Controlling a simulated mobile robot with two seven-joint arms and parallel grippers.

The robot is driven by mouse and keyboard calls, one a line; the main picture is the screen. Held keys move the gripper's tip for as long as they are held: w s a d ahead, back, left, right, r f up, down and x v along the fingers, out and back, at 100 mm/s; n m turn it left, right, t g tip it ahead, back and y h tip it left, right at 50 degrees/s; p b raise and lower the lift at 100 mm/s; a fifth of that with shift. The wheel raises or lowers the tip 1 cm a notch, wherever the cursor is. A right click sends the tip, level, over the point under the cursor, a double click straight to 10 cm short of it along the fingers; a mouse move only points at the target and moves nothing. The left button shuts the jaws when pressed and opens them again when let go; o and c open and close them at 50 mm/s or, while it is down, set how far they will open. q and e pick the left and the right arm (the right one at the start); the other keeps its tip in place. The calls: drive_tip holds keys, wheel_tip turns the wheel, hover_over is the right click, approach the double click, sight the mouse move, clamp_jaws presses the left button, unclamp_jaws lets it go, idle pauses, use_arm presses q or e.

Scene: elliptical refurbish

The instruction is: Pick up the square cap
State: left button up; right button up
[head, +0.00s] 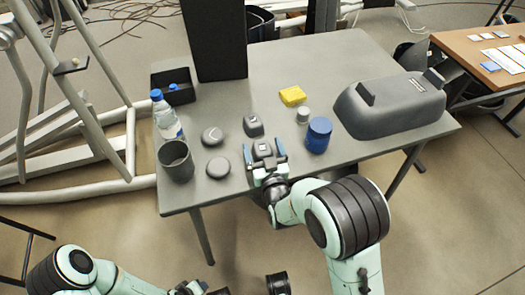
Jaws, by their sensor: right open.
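A dark grey square cap (263,149) with a light mark on top lies near the front edge of the grey table. My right gripper (264,152) is open, with its blue-tipped fingers on the left and right sides of this cap. I cannot tell whether the fingers touch it. A second dark, square-shaped cap (253,126) lies just behind it, apart from the gripper. My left gripper (196,288) is at the bottom edge, low in front of the table and partly cut off; its fingers are unclear.
Two round dark caps (212,136) (218,167), a dark cup (176,161) and a water bottle (166,116) stand left. A blue jar (318,134), a small grey cap (303,115), a yellow block (292,95) and a large dark casing (390,106) are right.

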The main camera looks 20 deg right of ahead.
drive_tip(key=shift+w, duration=0.25)
drive_tip(key=c, duration=1)
drive_tip(key=shift+c, duration=0.2)
